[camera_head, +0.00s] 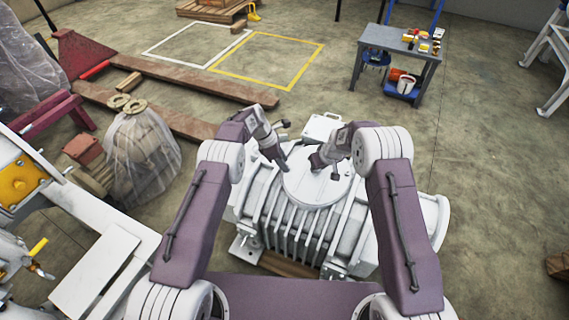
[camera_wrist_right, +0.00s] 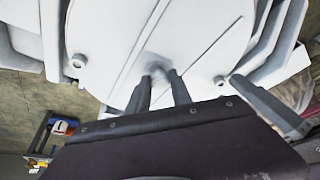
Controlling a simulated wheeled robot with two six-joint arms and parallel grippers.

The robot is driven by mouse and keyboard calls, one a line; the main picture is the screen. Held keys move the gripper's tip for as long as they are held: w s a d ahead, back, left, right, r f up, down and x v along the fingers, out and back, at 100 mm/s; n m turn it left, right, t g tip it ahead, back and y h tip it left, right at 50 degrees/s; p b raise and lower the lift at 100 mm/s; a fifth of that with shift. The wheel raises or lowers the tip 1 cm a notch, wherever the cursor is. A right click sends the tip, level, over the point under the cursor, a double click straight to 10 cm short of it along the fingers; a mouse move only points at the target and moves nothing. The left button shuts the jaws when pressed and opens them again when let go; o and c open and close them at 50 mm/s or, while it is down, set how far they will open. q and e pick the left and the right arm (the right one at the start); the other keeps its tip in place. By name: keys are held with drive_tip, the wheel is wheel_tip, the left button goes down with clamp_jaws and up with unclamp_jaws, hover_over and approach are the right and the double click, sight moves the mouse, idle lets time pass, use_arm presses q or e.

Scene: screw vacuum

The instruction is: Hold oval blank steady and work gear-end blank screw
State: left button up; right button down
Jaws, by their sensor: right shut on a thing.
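The oval blank (camera_head: 312,190) is a pale round plate on top of the ribbed white vacuum pump (camera_head: 300,225). My right gripper (camera_head: 317,164) reaches down onto it; in the right wrist view its two fingers (camera_wrist_right: 160,92) are close together against the blank's face (camera_wrist_right: 120,35), shut on it. One screw (camera_wrist_right: 78,61) shows at the blank's edge on the left, another screw (camera_wrist_right: 219,80) on the right. My left gripper (camera_head: 283,166) is over the blank's left rim; its fingertips are too small to read. A grey finger-like part lies near the right screw. I cannot tell which screw is gear-end.
White machinery (camera_head: 95,275) stands close on the left, with a plastic-wrapped object (camera_head: 143,155) behind it. A grey table (camera_head: 385,38) with small items stands at the back right. Timber beams (camera_head: 205,80) lie at the back left. The floor on the right is mostly clear.

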use_arm(q)
drive_tip(key=v, duration=1)
drive_tip(key=shift+a+r, duration=0.2)
drive_tip(key=shift+r, duration=0.15)
drive_tip(key=d+f+n, duration=0.1)
drive_tip(key=f+n, duration=0.1)
drive_tip(key=f, duration=0.1)
drive_tip(key=d+f+n+t, duration=0.1)
drive_tip(key=d+f+n, duration=0.1)
drive_tip(key=f, duration=0.2)
drive_tip(key=d+f+n+t+y, duration=0.1)
drive_tip(key=d+f+n, duration=0.1)
drive_tip(key=f, duration=0.2)
drive_tip(key=shift+w+f, duration=0.15)
drive_tip(key=shift+w, duration=0.1)
drive_tip(key=shift+c, duration=0.3)
clamp_jaws()
